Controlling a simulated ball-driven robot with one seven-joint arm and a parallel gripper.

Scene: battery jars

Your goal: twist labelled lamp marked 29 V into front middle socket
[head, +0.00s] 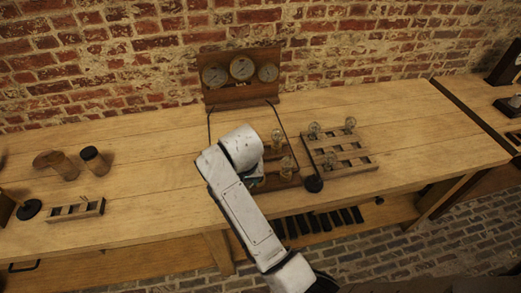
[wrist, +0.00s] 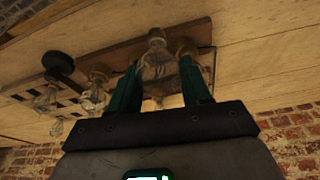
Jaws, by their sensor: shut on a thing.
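My gripper (wrist: 158,78) has teal fingers shut on a clear glass lamp (wrist: 157,66). The lamp's brass cap (wrist: 157,38) points to the wooden socket board (wrist: 120,54) and looks to be at it; I cannot tell how deeply it sits. No 29 V label is readable. A brass fitting (wrist: 187,47) shows beside the right finger. In the head view my arm hides the gripper and the held lamp. Two other lamps show upright on the socket board (head: 272,182), one nearer (head: 287,166) and one farther back (head: 277,138).
A gauge panel (head: 240,72) stands behind.

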